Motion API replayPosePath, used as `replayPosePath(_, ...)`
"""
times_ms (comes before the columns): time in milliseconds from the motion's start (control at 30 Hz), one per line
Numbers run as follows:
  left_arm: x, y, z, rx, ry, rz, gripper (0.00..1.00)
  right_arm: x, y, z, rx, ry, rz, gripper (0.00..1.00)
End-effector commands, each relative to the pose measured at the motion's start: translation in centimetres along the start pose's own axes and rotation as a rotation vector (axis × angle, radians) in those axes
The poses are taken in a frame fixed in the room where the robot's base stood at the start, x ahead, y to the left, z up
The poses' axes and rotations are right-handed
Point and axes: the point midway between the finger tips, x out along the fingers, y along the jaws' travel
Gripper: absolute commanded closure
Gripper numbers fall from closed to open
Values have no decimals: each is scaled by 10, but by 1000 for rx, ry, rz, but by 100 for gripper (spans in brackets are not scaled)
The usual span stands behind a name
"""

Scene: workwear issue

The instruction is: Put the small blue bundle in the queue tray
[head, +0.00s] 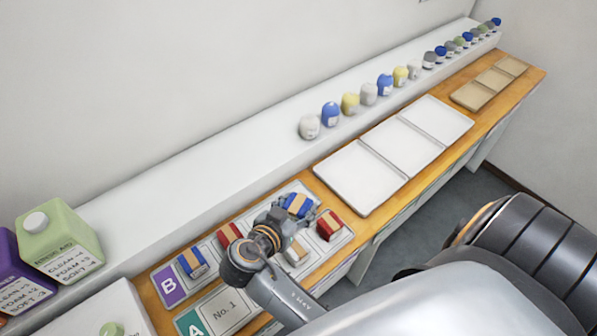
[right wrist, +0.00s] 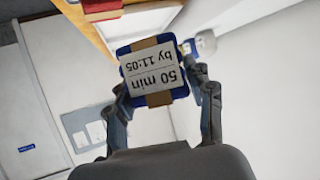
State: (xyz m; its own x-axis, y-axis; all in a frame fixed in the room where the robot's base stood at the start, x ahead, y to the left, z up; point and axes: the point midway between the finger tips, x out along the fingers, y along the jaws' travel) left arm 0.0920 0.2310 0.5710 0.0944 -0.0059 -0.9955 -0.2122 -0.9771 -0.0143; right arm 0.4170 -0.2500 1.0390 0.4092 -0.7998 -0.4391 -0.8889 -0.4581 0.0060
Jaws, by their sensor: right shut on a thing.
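My right gripper (head: 297,213) is shut on a blue bundle (head: 299,202) with a tan band, above the far part of the B and A board. In the right wrist view, the bundle (right wrist: 154,74) sits between both fingers, its white label reading "50 min by 11:05". Another blue bundle (head: 192,262) with a tan band lies beside the purple B mark. No tray carries a readable queue label. A white three-section tray (head: 364,183) lies beyond the board, and a tan three-section tray (head: 474,97) lies at the far end. My left gripper is not in view.
Red bundles (head: 330,226) (head: 229,236) and a tan bundle (head: 296,254) lie around my gripper on the board. Several small coloured containers (head: 331,115) line the white ledge. Green (head: 62,243) and purple (head: 20,275) cartons stand at left. The white tray is empty.

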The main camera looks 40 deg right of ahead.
Motion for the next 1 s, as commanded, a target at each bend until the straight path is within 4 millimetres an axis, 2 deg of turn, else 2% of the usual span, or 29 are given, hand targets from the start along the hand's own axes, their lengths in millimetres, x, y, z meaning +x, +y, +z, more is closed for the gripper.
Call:
replayPosePath(167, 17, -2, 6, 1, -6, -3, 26, 32, -15, 4, 6, 7, 6, 79)
replayPosePath(400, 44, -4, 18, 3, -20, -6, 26, 91, -45, 6, 7, 7, 5, 79)
replayPosePath(533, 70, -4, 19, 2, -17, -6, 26, 119, -55, 25, 4, 5, 4, 79)
replayPosePath(633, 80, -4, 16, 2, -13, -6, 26, 132, -61, 31, 5, 3, 3, 79)
replayPosePath(867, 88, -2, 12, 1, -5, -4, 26, 144, -66, 35, 5, 2, 3, 79)
replayPosePath(967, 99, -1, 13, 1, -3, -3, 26, 155, -69, 42, 5, 4, 4, 79)
replayPosePath(1000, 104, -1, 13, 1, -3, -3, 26, 157, -68, 50, 2, 2, 4, 79)
